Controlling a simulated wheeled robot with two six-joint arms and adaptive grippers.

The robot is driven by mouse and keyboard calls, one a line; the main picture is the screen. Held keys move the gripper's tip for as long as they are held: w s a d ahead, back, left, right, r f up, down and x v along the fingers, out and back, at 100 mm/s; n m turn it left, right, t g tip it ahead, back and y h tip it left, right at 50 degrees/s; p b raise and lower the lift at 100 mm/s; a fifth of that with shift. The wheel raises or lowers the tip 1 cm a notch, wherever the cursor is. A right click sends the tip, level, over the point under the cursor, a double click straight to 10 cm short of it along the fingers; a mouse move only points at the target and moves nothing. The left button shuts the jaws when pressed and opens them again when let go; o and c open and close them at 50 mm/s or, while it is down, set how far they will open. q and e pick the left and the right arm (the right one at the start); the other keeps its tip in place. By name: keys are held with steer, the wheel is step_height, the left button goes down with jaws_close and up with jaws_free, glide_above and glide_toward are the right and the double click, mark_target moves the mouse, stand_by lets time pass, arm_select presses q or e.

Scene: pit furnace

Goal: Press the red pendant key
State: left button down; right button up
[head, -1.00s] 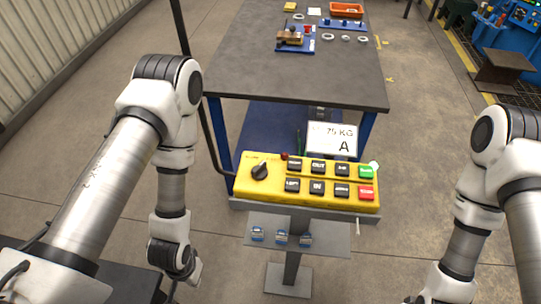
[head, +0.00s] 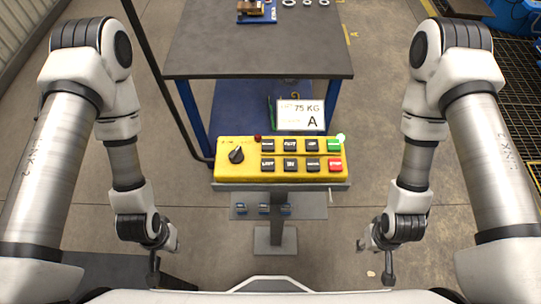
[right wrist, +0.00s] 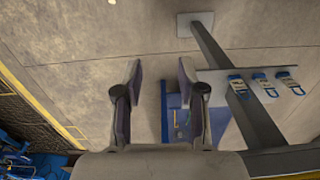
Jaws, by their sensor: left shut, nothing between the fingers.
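The red key (head: 335,164) is at the lower right corner of the yellow pendant box (head: 225,172), below a green key (head: 333,146). Black keys fill the two rows to its left, with a black knob (head: 237,155) at the far left. My left gripper (head: 154,268) hangs low, left of the pendant and apart from it; it is small and dark here, shut and empty. My right gripper (head: 389,268) hangs low to the right, apart from the pendant. The right wrist view shows its two fingers (right wrist: 160,95) spread with nothing between them.
The pendant sits on a grey stand with a lower shelf (head: 240,208) holding several blue padlocks. Behind it are a dark-topped table (head: 260,55) and a white "75 KG A" sign (head: 300,115). A black pole (head: 150,60) rises to the left. Floor beside the stand is clear.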

jaws_close()
stand_by(1.3)
